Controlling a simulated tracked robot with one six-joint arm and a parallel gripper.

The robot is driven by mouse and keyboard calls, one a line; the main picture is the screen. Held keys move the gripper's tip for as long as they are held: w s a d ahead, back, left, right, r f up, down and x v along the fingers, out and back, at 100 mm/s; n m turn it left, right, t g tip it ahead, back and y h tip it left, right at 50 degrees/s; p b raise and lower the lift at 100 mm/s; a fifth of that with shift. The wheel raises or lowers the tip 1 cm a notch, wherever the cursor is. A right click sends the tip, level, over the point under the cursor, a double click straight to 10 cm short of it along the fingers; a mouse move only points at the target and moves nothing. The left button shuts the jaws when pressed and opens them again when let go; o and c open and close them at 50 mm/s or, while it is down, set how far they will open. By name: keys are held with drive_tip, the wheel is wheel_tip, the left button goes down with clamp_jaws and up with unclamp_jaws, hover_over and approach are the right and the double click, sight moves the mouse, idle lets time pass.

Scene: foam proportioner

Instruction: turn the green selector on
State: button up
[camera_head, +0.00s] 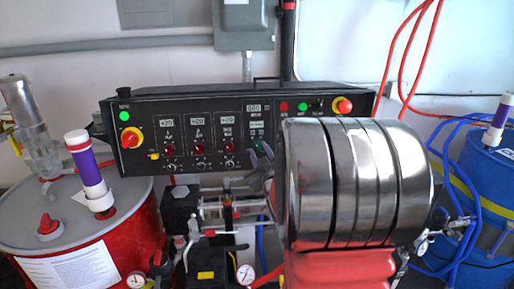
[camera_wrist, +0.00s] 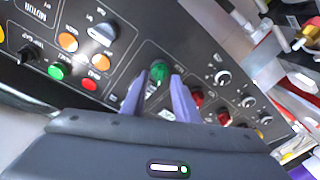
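The green selector (camera_wrist: 159,71) is a round green knob on the black control panel (camera_wrist: 120,62). In the wrist view my gripper (camera_wrist: 159,77) has its two purple fingers apart, one on each side of the knob. A narrow gap seems to show between the fingers and the knob; I cannot tell whether either one touches it. In the head view the control panel (camera_head: 185,112) stands at the back, and my gripper is at its lower right, largely hidden by my arm. The knob's pointing direction is not clear.
On the panel, red knobs (camera_wrist: 196,98) sit right of the selector, and a red button (camera_wrist: 89,85) and green button (camera_wrist: 57,72) sit left. A red drum (camera_head: 125,235) stands left and a blue drum (camera_head: 492,170) right. Pipework with gauges (camera_head: 245,274) lies below the panel.

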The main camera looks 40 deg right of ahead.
drive_tip(key=shift+x, duration=0.9)
drive_tip(key=shift+w+a, duration=0.1)
drive_tip(key=shift+a, duration=0.05)
drive_tip(key=shift+f, duration=0.1)
drive_tip(key=c, duration=0.7)
drive_tip(key=shift+o, duration=0.2)
